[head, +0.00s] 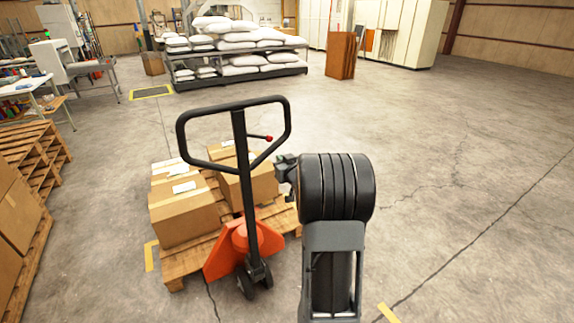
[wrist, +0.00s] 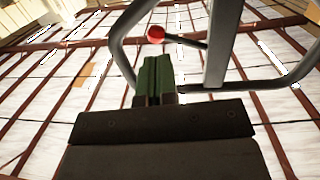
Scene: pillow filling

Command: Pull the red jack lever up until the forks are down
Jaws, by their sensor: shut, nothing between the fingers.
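The jack lever is a thin dark rod with a red ball knob (head: 268,138), set inside the black loop handle (head: 238,150) of an orange pallet jack (head: 240,245). In the wrist view the red knob (wrist: 156,34) shows just beyond the fingertips. My gripper (head: 281,160) is just below and right of the knob, near the handle's right side. In the wrist view its green fingers (wrist: 156,60) are together and empty. They look apart from the knob, though contact is hard to judge. The forks are hidden under the loaded pallet.
The wooden pallet (head: 175,262) behind the jack carries several cardboard boxes (head: 183,215). More pallets (head: 38,150) and boxes stand at the left edge. A rack (head: 240,82) of white sacks is at the back. The floor to the right is clear.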

